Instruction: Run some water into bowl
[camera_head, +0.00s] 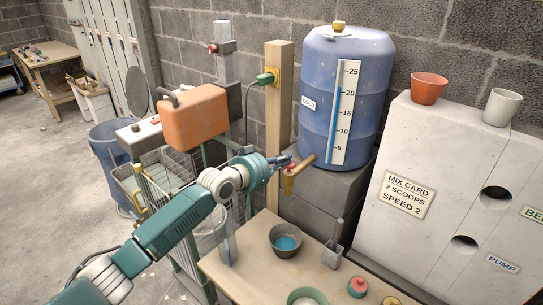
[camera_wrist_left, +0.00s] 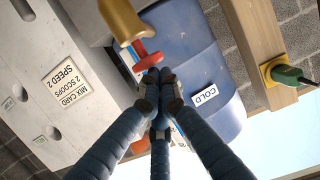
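A blue barrel (camera_head: 325,90) labelled COLD stands on grey blocks. Its brass tap (camera_head: 300,174) points its spout down, and the tap's red handle (camera_wrist_left: 150,60) shows in the left wrist view. My left gripper (camera_head: 284,163) is at this handle; its fingertips (camera_wrist_left: 158,76) are close together, with red showing on both sides of them. I see no clear stream between spout and bowl. My right gripper is not in view.
A wooden post (camera_head: 278,130) stands left of the barrel. A white cabinet (camera_head: 440,165) stands to the right.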

